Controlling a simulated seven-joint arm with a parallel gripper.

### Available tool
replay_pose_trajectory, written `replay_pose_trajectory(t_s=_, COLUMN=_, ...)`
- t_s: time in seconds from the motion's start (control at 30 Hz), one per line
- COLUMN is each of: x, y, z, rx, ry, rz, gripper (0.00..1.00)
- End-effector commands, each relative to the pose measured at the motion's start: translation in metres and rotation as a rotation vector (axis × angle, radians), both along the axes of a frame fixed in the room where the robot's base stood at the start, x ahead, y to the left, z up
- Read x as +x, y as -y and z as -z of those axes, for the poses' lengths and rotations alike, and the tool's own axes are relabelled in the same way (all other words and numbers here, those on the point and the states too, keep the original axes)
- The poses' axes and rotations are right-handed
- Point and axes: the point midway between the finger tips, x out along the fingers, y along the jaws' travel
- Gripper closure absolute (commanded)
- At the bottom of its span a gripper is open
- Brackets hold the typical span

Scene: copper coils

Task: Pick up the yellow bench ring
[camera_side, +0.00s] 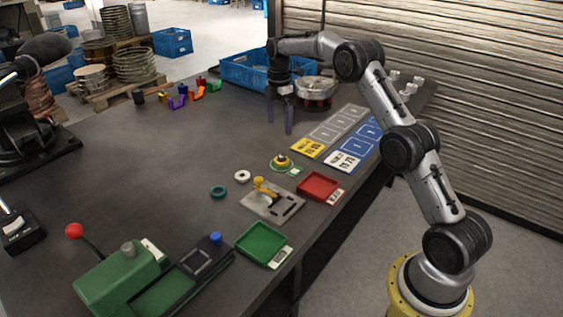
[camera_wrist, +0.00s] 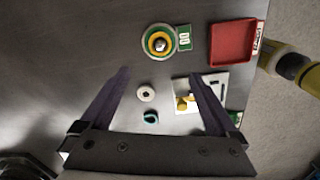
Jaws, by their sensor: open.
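A yellow ring (camera_side: 281,163) sits around a metal knob on a round green and white base near the middle of the bench. In the wrist view, the yellow ring (camera_wrist: 150,43) shows from above, beyond my fingertips. My gripper (camera_side: 279,128) points down with its two purple fingers apart and nothing between them. It is behind the ring in the side view. In the wrist view, my gripper (camera_wrist: 159,73) has the ring's base ahead of the gap between its fingers. How high the fingertips are above the bench is hard to tell.
A white ring (camera_side: 242,176) and a teal ring (camera_side: 218,192) lie nearby. A metal plate with a yellow handle (camera_side: 265,187), a red tray (camera_side: 318,187) and a green tray (camera_side: 262,245) stand towards the front. A blue crate (camera_side: 243,72) is behind. The bench's left middle is clear.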

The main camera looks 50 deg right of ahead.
Motion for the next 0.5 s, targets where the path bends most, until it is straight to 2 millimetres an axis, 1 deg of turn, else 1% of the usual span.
replay_pose_trajectory(t_s=0.03, x=-0.001, y=0.002, z=0.006, rx=0.001, ry=-0.002, rz=0.005, gripper=0.05)
replay_pose_trajectory(t_s=0.17, x=-0.002, y=0.002, z=0.027, rx=0.002, ry=-0.005, rz=0.005, gripper=0.05)
replay_pose_trajectory(t_s=0.3, x=-0.002, y=0.002, z=0.054, rx=0.001, ry=-0.004, rz=0.005, gripper=0.05)
replay_pose_trajectory(t_s=0.4, x=-0.002, y=0.002, z=0.069, rx=0.001, ry=-0.003, rz=0.005, gripper=0.05)
replay_pose_trajectory(t_s=0.5, x=-0.002, y=0.003, z=0.079, rx=0.0, ry=-0.001, rz=0.005, gripper=0.05)
